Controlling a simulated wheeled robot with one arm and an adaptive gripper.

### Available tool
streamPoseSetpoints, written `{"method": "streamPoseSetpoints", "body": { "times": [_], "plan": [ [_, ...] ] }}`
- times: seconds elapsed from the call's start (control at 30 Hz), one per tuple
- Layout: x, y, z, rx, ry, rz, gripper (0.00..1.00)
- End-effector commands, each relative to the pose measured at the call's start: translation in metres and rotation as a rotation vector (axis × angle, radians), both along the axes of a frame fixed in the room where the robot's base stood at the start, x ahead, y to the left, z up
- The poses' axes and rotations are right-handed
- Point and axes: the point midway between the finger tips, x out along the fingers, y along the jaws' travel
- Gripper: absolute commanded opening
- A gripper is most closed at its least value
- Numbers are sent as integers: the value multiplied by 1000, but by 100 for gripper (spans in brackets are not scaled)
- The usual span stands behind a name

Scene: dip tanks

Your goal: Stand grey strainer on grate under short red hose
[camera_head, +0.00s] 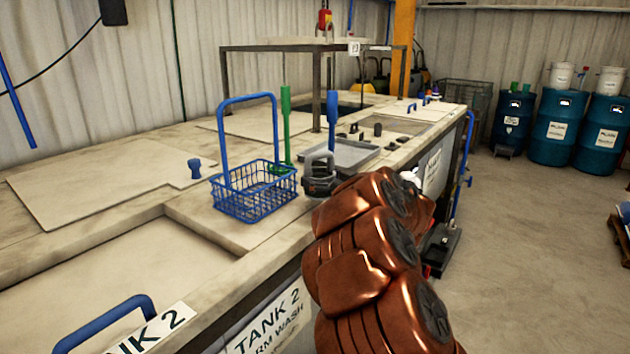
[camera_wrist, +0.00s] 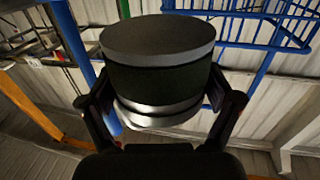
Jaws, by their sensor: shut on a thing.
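A grey cylinder with a dark middle band and a bright ring, which I take to be the grey strainer (camera_wrist: 155,80), sits between the two fingers of my gripper (camera_wrist: 160,95). My gripper is shut on its sides. In the head view, my gripper (camera_head: 320,178) is at the tank's front edge, just right of the blue basket. I cannot tell whether the strainer touches the counter. A shallow grey tray (camera_head: 352,153), possibly the grate, lies just behind my gripper. I cannot make out a short red hose. My copper arm hides part of the front edge.
The blue wire basket (camera_head: 255,192) with a tall handle stands close to my gripper; it also shows in the wrist view (camera_wrist: 265,22). A green wand (camera_head: 286,125) and a blue wand (camera_head: 332,115) rise behind. Blue drums (camera_head: 556,127) stand far right.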

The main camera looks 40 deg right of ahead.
Motion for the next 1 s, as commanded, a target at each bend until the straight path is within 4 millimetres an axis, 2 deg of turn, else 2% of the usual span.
{"method": "streamPoseSetpoints", "body": {
  "times": [0.17,0.4,0.6,0.8,1.0],
  "plan": [
    [-29,-1,2,-3,-1,-4,48],
    [-82,-1,8,-4,-1,-6,48],
    [-116,0,10,0,0,-5,48],
    [-131,1,13,-2,0,-2,48],
    [-135,1,13,-1,-1,0,48]
  ]
}}
